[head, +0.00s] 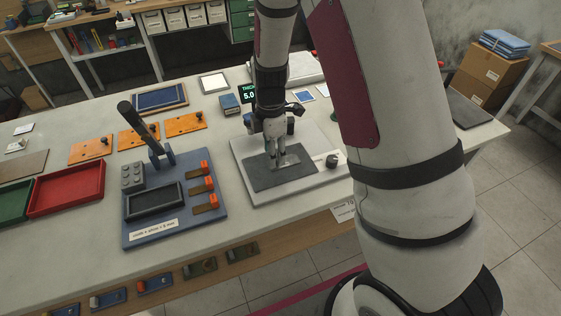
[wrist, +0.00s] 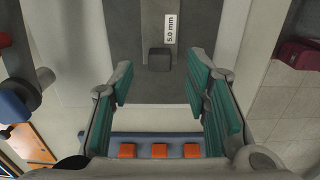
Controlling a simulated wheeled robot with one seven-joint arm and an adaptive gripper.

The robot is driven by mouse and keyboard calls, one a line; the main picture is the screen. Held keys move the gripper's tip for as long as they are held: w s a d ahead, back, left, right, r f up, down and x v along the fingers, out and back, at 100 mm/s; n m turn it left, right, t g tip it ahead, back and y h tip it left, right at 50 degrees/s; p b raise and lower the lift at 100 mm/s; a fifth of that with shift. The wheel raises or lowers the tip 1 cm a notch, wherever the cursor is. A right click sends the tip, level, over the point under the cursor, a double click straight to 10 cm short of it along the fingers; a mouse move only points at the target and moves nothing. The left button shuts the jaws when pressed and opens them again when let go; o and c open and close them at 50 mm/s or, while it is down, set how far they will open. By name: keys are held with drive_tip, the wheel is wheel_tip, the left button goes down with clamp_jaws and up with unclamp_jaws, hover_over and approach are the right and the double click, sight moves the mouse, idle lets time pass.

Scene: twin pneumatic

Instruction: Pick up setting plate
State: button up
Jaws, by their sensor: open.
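The setting plate appears to be the small pale grey plate (head: 291,161) lying on the dark pad of the white board, partly hidden by my fingers in the head view. In the wrist view a small dark block (wrist: 160,60), likely its grip, shows between my fingertips, beside a white label reading "5.0 mm" (wrist: 171,28). My gripper (head: 277,154) points down just over the plate. In the wrist view its green-padded fingers (wrist: 160,70) are spread apart, one on each side of the block, with visible gaps. I cannot tell the exact height.
A blue fixture (head: 217,229) with a dark tray, black lever and orange clips stands left of the board (head: 247,184). Several orange plates (head: 186,124) lie farther back. A red tray (head: 67,188) is at the left. A display reading 5.0 (head: 249,94) stands behind my gripper.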

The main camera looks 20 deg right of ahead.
drive_tip(key=shift+d+f, duration=0.1)
drive_tip(key=shift+f, duration=1.4)
clamp_jaws()
drive_tip(key=shift+r, duration=0.15)
